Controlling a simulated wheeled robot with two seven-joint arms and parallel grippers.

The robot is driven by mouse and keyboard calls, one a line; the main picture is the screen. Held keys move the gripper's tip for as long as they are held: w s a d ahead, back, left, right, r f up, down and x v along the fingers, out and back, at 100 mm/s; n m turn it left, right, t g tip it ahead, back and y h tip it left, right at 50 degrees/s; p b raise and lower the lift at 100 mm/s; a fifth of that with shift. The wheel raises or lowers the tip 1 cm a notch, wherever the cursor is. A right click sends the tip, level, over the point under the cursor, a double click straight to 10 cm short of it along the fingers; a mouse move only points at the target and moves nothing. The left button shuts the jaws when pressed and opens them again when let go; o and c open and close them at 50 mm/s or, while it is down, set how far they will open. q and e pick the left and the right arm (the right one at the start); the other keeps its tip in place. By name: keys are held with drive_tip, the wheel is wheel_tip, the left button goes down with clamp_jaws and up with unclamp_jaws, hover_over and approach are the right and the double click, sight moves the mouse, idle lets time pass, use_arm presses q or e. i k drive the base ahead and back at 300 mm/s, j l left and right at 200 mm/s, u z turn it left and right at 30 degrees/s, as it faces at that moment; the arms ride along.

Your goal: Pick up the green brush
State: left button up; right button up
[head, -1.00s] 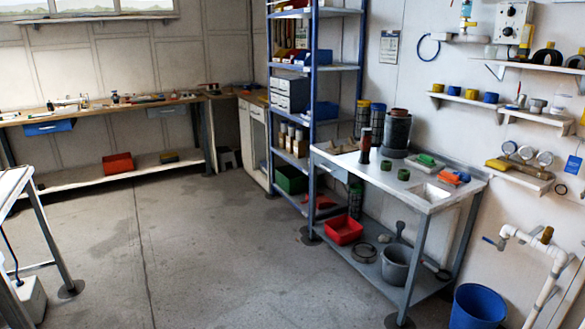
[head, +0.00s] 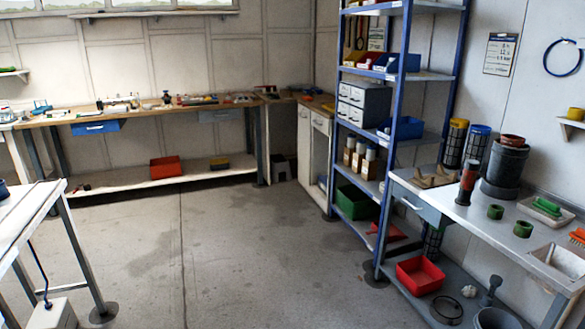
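Neither of my grippers shows in the head view.
A blue shelf rack (head: 393,130) stands left of the sink table. Two green rings (head: 522,229) and a dark red-topped cylinder (head: 467,183) stand on the table. A white table (head: 30,215) is at the left edge. The floor between is clear.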

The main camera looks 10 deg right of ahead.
sight(547, 208)
drive_tip(key=i+z, duration=0.3)
drive_tip(key=i, duration=0.15)
drive_tip(key=i+j+z, duration=0.1)
drive_tip(key=i+z, duration=0.15)
drive_tip(key=i, duration=0.25)
drive_tip(key=i+j+z, duration=0.15)
drive_tip(key=i+z, duration=0.15)
drive_tip(key=i, duration=0.15)
drive_tip(key=i+j+z, duration=0.25)
drive_tip(key=i+z, duration=0.25)
drive_tip(key=i+j+z, duration=0.95)
drive_tip(key=k+j, duration=0.05)
drive_tip(key=k, duration=0.05)
